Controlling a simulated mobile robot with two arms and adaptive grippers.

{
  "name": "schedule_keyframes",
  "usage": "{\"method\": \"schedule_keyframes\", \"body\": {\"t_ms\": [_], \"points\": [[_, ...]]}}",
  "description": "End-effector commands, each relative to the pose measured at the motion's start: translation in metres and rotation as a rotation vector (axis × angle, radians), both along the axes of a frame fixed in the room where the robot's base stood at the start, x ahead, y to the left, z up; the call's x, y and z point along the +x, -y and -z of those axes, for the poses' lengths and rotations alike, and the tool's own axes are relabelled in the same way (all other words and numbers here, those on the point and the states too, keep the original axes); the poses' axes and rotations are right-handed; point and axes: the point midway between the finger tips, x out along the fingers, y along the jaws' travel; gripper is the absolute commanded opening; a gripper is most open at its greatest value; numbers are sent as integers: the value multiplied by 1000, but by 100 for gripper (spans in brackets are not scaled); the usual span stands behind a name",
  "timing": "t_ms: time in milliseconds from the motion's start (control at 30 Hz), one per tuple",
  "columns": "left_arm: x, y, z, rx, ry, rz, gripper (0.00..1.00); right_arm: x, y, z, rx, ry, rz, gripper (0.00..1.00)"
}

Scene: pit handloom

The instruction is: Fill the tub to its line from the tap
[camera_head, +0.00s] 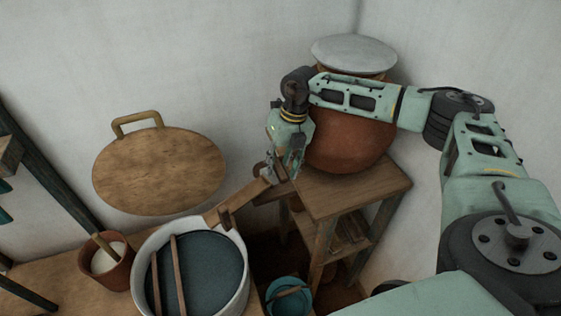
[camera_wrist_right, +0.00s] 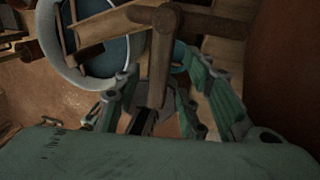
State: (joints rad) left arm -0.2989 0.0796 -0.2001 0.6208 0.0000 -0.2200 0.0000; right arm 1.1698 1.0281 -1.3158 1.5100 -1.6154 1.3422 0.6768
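The tub (camera_head: 140,270) is white and round, with dark blue liquid inside and two wooden sticks lying across it. I cannot make out its line. The wooden tap (camera_head: 231,207) juts from the clay pot's side toward the tub's rim. My right gripper (camera_head: 280,172) is at the tap's handle end and partly covers it. In the right wrist view, the tap's wooden bar (camera_wrist_right: 160,65) reaches down between the gripper's (camera_wrist_right: 150,110) spread fingers, with gaps visible on both sides. The tub's rim (camera_wrist_right: 47,45) shows at the upper left there. I see no clear stream of water. My left gripper is not in view.
The large clay pot (camera_head: 345,143) with a pale lid (camera_head: 353,55) stands on a wooden stand (camera_head: 362,190). A small brown pot (camera_head: 117,277) stands left of the tub. A teal bucket (camera_head: 288,296) is below the tap's right side. A round wooden board (camera_head: 160,175) leans on the wall.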

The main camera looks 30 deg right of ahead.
Motion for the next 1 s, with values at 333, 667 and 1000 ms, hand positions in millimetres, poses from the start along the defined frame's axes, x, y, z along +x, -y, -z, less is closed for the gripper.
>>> {"method": "schedule_keyframes", "body": {"t_ms": [333, 667, 1000], "points": [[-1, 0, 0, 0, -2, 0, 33, 0, 0, 1, 0, 0, -1, 28], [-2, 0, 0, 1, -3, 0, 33, 0, 0, 1, 0, 0, -1, 0], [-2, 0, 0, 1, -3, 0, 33, 0, 0, 1, 0, 0, 0, 0]]}}
